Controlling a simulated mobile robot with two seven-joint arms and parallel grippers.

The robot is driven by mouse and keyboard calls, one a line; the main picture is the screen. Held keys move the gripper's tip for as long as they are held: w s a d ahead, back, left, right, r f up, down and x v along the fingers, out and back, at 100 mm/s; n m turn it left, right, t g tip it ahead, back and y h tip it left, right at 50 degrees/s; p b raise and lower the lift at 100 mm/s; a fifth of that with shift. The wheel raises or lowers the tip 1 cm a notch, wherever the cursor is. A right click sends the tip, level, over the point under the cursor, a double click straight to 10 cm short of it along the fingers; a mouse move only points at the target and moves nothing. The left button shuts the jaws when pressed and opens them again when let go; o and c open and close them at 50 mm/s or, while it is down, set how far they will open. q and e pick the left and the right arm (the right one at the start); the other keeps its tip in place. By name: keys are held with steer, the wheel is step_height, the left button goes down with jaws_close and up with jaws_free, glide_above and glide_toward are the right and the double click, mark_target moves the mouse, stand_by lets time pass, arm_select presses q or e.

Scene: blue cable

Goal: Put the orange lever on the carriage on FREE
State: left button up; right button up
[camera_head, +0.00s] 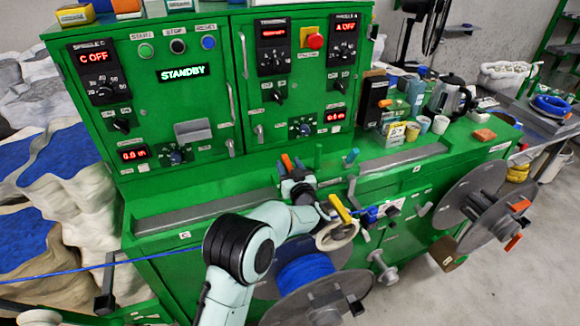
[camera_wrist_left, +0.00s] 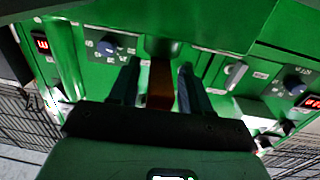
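The orange lever (camera_head: 287,162) stands up from the carriage area, at the front of the green machine, in the middle of the head view. My left gripper (camera_head: 292,173) is at this lever. In the left wrist view the lever shows as a dark orange bar (camera_wrist_left: 160,88) between the two fingers of my left gripper (camera_wrist_left: 160,68). The fingers are apart, with a gap on each side of the bar. The lever's base and the carriage are largely hidden by my gripper and arm. I cannot read the FREE mark. My right gripper is not in view.
A yellow lever (camera_head: 340,208) and a cream handwheel (camera_head: 337,235) are just right of my left gripper. A blue cable spool (camera_head: 305,270) is below. The control panel (camera_head: 190,100) rises behind, its display reading STANDBY. A blue cable (camera_head: 80,267) runs in from the left.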

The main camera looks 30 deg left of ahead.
mark_target(289, 167)
arm_select(q)
step_height(289, 167, up, 20)
steer(key=p, duration=0.2)
steer(key=shift+p, duration=0.35)
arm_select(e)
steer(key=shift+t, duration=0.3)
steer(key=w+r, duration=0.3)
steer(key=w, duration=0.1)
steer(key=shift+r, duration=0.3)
